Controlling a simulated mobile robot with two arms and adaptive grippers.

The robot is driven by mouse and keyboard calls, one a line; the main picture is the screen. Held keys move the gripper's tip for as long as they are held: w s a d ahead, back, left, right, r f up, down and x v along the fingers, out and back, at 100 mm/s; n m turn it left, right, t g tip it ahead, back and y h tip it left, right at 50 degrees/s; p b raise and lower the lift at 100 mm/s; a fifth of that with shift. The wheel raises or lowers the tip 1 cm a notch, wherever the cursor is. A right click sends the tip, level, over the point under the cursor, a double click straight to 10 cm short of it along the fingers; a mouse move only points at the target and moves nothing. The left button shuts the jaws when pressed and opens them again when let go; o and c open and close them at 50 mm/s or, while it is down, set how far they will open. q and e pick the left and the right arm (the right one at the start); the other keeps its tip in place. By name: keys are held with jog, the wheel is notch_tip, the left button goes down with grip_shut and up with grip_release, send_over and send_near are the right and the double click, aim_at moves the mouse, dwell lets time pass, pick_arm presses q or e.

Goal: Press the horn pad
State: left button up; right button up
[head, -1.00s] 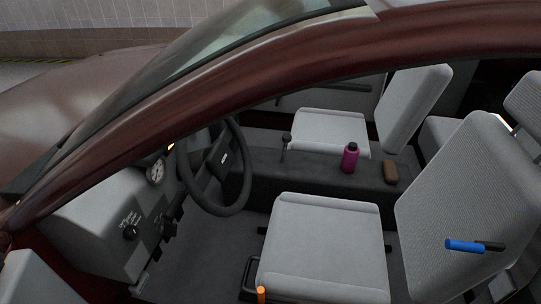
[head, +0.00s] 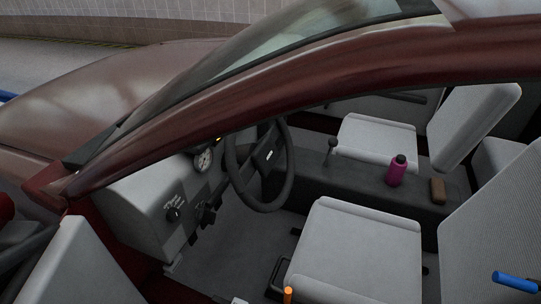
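The horn pad (head: 267,154) is the dark centre of the black steering wheel (head: 283,190), with a small light badge on it. The wheel stands at the dashboard inside the dark red car, and its left part is partly hidden by the windshield pillar. Nothing touches the pad. I see neither of my grippers in the head view.
The dark red pillar and roof rail (head: 220,110) cross above the opening. The near grey seat (head: 355,245) stands right of the wheel. A magenta bottle (head: 396,172) and a brown block (head: 438,191) are on the console (head: 350,183). The dashboard (head: 140,205) has a gauge and knobs.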

pick_arm(q)
jog(key=shift+w, duration=0.15)
grip_shut()
jog(key=shift+a, duration=0.1)
dwell(0.8)
